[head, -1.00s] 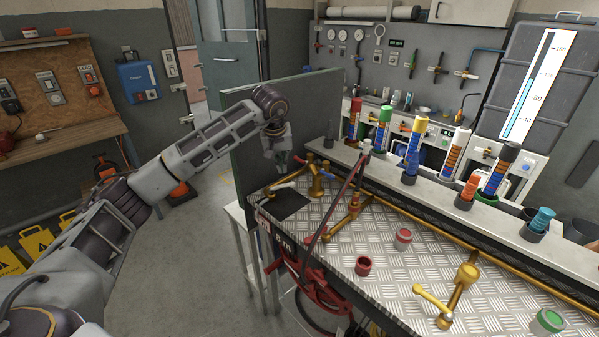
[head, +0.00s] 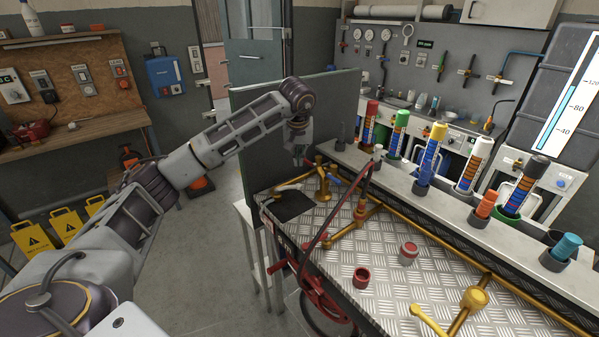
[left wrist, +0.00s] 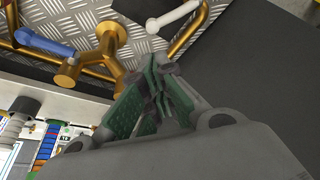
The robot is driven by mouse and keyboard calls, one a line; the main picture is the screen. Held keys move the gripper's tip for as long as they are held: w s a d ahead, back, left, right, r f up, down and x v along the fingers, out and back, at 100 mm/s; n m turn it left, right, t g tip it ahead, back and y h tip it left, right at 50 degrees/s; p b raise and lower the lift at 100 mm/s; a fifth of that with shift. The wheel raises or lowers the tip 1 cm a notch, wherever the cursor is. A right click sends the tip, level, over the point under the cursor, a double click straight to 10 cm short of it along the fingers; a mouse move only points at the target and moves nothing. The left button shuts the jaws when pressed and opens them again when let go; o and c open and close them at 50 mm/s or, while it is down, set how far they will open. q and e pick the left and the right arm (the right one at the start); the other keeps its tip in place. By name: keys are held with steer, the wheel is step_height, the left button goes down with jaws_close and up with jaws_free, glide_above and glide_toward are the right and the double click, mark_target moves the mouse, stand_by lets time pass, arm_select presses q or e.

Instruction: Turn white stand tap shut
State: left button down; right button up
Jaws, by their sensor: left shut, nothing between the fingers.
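The brass tap stand (head: 322,183) rises from the far left of the checkered metal bench top. Its white lever (head: 288,187) points left, over a black mat. It also shows in the left wrist view (left wrist: 172,16), at the top. A blue lever (head: 335,179) sits on the stand's other side, also in the left wrist view (left wrist: 45,40). My left gripper (head: 301,160) hangs above and just behind the white lever, apart from it. In the left wrist view its green-padded fingers (left wrist: 155,80) are together and empty. My right gripper is out of view.
A dark upright panel (head: 258,150) stands close behind my left gripper. A dark red hose (head: 345,210) arcs right of the stand to a red reel (head: 322,300). Red caps (head: 361,277) and a yellow-levered brass pipe (head: 470,300) lie nearer. Colored tubes line the ledge at right.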

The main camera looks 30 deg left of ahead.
mark_target(288, 188)
arm_select(q)
steer(key=shift+f, duration=0.15)
steer(key=x, duration=0.8)
steer(key=shift+x, duration=0.9)
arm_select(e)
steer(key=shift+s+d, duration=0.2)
arm_select(q)
steer(key=shift+s+d, duration=0.1)
steer(key=shift+d, duration=0.05)
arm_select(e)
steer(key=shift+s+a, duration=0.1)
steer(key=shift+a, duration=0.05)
arm_select(q)
steer(key=shift+m, duration=0.3)
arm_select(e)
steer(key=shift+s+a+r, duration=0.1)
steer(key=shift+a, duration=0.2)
